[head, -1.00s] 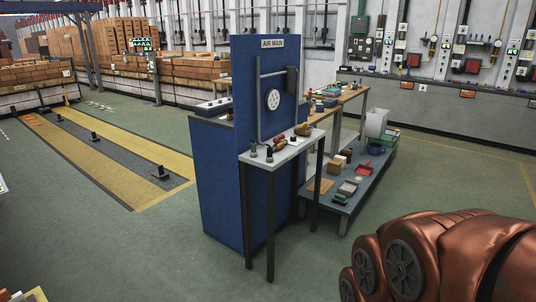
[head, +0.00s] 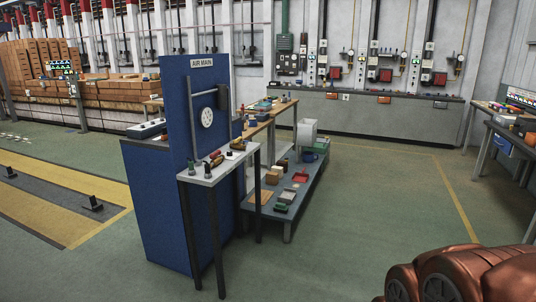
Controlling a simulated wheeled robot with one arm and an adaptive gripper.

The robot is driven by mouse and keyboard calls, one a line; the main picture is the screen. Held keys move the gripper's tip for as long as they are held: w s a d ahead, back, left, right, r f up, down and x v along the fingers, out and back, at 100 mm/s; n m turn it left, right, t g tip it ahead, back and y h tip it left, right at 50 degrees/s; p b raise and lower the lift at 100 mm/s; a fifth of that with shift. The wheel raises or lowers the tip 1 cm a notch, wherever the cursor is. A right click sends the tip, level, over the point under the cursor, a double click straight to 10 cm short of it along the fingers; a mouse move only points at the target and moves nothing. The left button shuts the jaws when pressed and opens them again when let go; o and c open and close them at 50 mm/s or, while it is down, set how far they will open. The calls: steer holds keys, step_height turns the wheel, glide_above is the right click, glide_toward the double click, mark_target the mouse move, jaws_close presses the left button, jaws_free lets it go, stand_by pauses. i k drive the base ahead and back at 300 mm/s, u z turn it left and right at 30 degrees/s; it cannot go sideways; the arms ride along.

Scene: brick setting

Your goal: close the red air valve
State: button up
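A blue panel labelled AIR MAIN (head: 196,130) stands upright left of centre in the head view. On its face are a grey pipe (head: 190,127), a pale round disc (head: 207,117) with marks on it, and a dark fitting (head: 223,96) at the pipe's upper right end. I cannot make out a red valve on this panel; whether the disc is a wheel or a gauge is too small to tell. My copper-coloured arm (head: 470,275) fills the bottom right corner, well away from the panel. My gripper is not in view.
A narrow table (head: 193,178) with small items stands directly before the panel. Behind and right are a wooden bench (head: 262,126) and a low blue-grey platform (head: 262,211) holding boxes and a red tray (head: 300,177). Green floor (head: 370,210) to the right is open.

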mark_target(219, 152)
steer(key=z, duration=0.65)
steer(key=i, duration=0.65)
steer(key=u, duration=1.15)
steer(key=i, duration=0.25)
steer(key=u, duration=0.4)
steer(key=i, duration=2.2)
steer(key=u, duration=0.25)
